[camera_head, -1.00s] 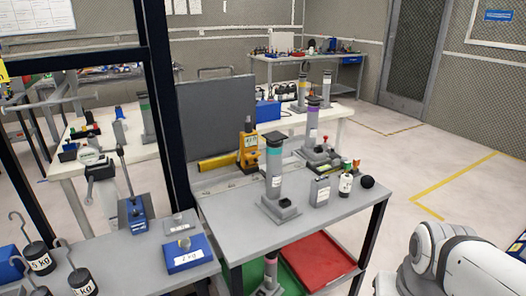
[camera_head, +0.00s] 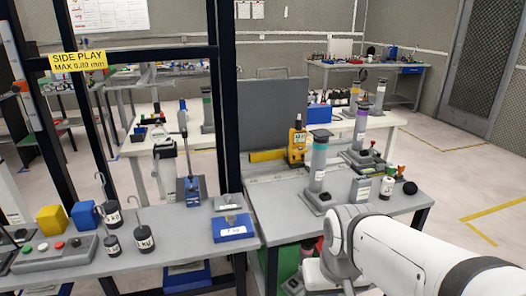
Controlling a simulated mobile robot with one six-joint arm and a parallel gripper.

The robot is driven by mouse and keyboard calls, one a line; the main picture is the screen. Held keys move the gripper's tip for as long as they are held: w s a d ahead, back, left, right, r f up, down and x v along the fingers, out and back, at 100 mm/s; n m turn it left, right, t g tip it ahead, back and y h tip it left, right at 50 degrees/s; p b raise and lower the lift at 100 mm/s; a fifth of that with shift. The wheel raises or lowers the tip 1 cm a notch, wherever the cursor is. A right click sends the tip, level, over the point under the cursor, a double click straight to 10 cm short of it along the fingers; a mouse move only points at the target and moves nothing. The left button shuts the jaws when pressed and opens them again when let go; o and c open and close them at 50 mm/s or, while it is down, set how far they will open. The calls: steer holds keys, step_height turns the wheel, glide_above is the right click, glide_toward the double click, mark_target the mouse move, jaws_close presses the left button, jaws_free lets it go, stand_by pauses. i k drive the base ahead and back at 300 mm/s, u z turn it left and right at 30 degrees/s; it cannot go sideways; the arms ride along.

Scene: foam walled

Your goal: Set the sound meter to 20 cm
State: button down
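A yellow handheld device with a small display and a dark top, which looks like the sound meter (camera_head: 297,147), stands upright at the back of the right grey table. A yellow bar (camera_head: 267,156) lies just left of it, in front of a dark grey panel (camera_head: 273,112). A pale strip, possibly a scale, runs along the table there, but no markings are readable. White links of my arm (camera_head: 405,250) fill the lower right, in front of the table's near edge. My gripper does not show.
A grey cylinder column (camera_head: 318,165) stands in front of the meter. A grey box (camera_head: 361,188), a small bottle (camera_head: 387,187) and a black ball (camera_head: 410,188) are to its right. A dark frame post (camera_head: 231,90) rises at left. Weights (camera_head: 144,238) and a blue block (camera_head: 233,228) occupy the left table.

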mark_target(298, 137)
steer(key=z, duration=0.05)
steer(key=i, duration=1)
steer(key=u, duration=0.05)
